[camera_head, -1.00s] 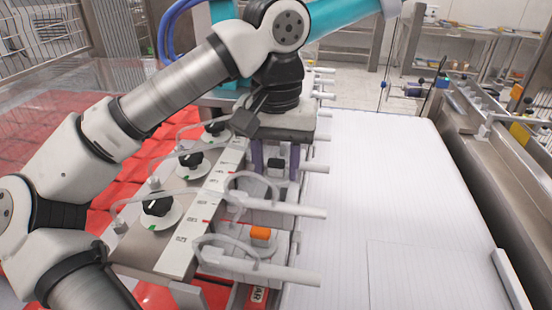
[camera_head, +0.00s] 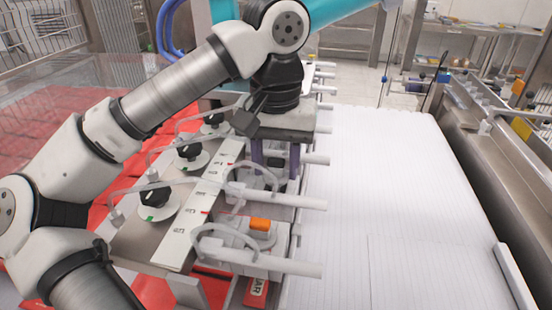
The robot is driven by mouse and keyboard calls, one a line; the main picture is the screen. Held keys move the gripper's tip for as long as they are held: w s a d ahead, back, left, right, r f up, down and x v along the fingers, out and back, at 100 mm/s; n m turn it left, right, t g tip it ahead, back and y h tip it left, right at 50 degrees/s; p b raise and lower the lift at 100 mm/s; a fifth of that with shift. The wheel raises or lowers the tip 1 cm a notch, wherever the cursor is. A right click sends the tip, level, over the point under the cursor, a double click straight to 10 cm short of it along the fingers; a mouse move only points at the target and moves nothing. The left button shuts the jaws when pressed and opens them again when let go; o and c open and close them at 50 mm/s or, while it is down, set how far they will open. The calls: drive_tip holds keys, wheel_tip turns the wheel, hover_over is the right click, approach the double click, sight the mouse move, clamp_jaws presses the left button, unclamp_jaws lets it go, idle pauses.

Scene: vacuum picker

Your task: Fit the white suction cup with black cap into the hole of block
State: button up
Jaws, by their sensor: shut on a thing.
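My gripper (camera_head: 274,165) points straight down over the row of white tubed blocks, its two purple fingers on either side of a small dark piece. The fingers are shut on this piece, which looks like the black cap (camera_head: 278,158) of the suction cup. The white cup below it is mostly hidden by the fingers and the near tube loop. The block (camera_head: 285,197) just in front of the fingers has a clear tube loop and a white rod pointing right. I cannot see the hole or tell whether the cup is in it.
An orange-capped piece (camera_head: 259,225) sits at the nearer block. Black knobs on white discs (camera_head: 158,203) line the metal plate to the left, beside a numbered white strip (camera_head: 190,228). A wide white surface (camera_head: 375,180) at right is clear. Red trays lie at far left.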

drive_tip(key=shift+f+b, duration=0.45)
drive_tip(key=shift+f, duration=0.25)
drive_tip(key=shift+s+f, duration=0.1)
drive_tip(key=o, duration=0.9)
